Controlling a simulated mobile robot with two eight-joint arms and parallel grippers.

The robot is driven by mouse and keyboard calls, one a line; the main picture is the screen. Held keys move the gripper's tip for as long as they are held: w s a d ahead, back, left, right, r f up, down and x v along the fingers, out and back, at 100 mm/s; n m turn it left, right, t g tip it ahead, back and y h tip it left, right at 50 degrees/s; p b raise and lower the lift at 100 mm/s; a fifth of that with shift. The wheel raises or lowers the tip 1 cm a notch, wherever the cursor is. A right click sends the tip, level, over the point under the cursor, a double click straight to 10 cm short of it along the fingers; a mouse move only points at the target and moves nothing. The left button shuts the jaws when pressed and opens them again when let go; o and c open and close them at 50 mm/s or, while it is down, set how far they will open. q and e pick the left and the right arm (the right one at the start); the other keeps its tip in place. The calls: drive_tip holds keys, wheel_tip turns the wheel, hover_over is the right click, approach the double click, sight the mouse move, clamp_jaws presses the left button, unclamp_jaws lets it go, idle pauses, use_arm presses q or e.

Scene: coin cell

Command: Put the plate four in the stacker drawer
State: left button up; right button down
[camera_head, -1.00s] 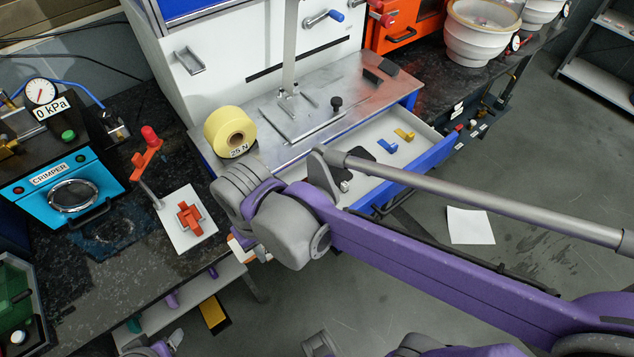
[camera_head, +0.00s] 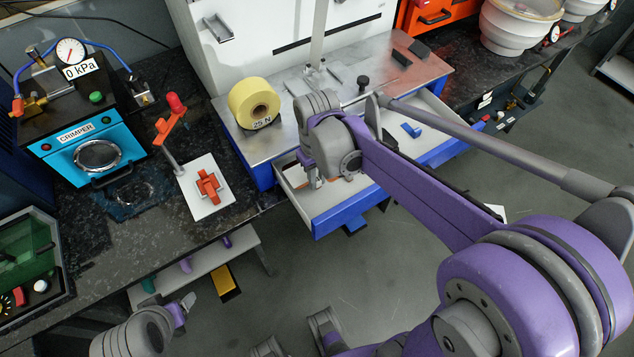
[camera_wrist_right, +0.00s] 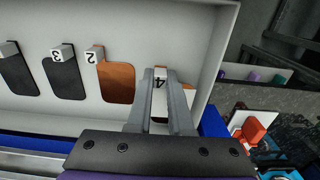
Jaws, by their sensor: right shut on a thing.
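Plate four shows in the right wrist view as a brown-orange plate (camera_wrist_right: 187,98) with a pale tab marked 4 (camera_wrist_right: 159,84). My right gripper (camera_wrist_right: 160,80) is shut on that tab, and its fingers hide part of the plate. In the head view my right gripper (camera_head: 314,182) reaches down into the left end of the open stacker drawer (camera_head: 345,214), which has a blue front and pale inside. The plate is within the drawer walls, close to an end wall; I cannot tell whether it touches the floor. My left arm's end (camera_head: 182,308) shows only partly at bottom left.
In the drawer lie an orange plate marked 2 (camera_wrist_right: 117,83), a dark plate marked 3 (camera_wrist_right: 63,80) and another dark plate (camera_wrist_right: 18,77). A yellow 25 N roll (camera_head: 253,102) stands above the drawer.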

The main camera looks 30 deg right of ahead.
drive_tip(key=shift+f, duration=1.25)
drive_tip(key=shift+f, duration=0.1)
drive_tip(key=shift+f, duration=0.15)
drive_tip(key=c, duration=0.8)
unclamp_jaws()
drive_tip(key=shift+r, duration=0.55)
wheel_tip(320, 180, up, 12)
drive_tip(key=shift+f+p, duration=0.25)
drive_tip(key=shift+p, duration=0.4)
